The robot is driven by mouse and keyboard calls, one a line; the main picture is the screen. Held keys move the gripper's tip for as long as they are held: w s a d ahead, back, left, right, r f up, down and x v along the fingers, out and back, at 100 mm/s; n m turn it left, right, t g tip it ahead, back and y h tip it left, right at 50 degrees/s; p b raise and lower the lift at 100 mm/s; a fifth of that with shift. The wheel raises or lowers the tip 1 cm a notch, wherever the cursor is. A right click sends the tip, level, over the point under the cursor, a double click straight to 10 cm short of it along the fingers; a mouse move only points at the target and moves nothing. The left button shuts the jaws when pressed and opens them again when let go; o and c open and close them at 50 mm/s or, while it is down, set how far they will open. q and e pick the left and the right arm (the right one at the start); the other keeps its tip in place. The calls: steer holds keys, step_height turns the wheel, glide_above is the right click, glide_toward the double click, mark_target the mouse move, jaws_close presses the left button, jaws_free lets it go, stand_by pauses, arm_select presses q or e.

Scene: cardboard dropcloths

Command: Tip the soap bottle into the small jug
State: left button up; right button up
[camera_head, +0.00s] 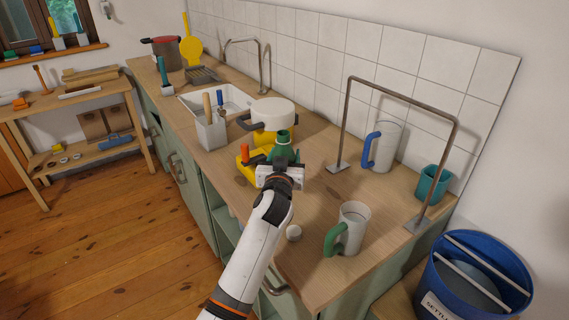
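A green bottle (284,144) with a narrower open neck, which looks like the soap bottle, stands upright on the wooden counter, just beyond my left gripper (281,163). The gripper's body hides the bottle's lower part. I cannot tell whether the fingers are closed on it. A white jug with a green handle (353,225) stands upright near the counter's front edge, to the right of my gripper. A larger white jug with a blue handle (384,150) stands farther back. The green-handled one looks like the small jug. My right gripper is not in view.
A teal cup (433,183) stands at right. A blue bucket (438,273) stands at lower right.

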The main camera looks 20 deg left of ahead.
arm_select(q)
steer(key=shift+r, duration=0.9)
steer(key=shift+d+r+p, duration=0.25)
steer(key=shift+r+p, duration=0.05)
steer(key=shift+r, duration=0.2)
steer(key=s+d+r+m+h+p, duration=0.1)
steer(key=d+r+m+h+p, duration=0.35)
steer(key=d+h+p, duration=0.4)
steer(key=s+d+m+g+h+p, duration=0.3)
steer(key=s+d+m+h+p, duration=0.1)
steer(key=s+d+p, duration=0.3)
steer(key=d+f+h+p, duration=0.1)
steer(key=d, duration=0.1)
steer(key=shift+d+p, duration=0.3)
steer(key=shift+p, duration=0.1)
steer(key=shift+m, duration=0.25)
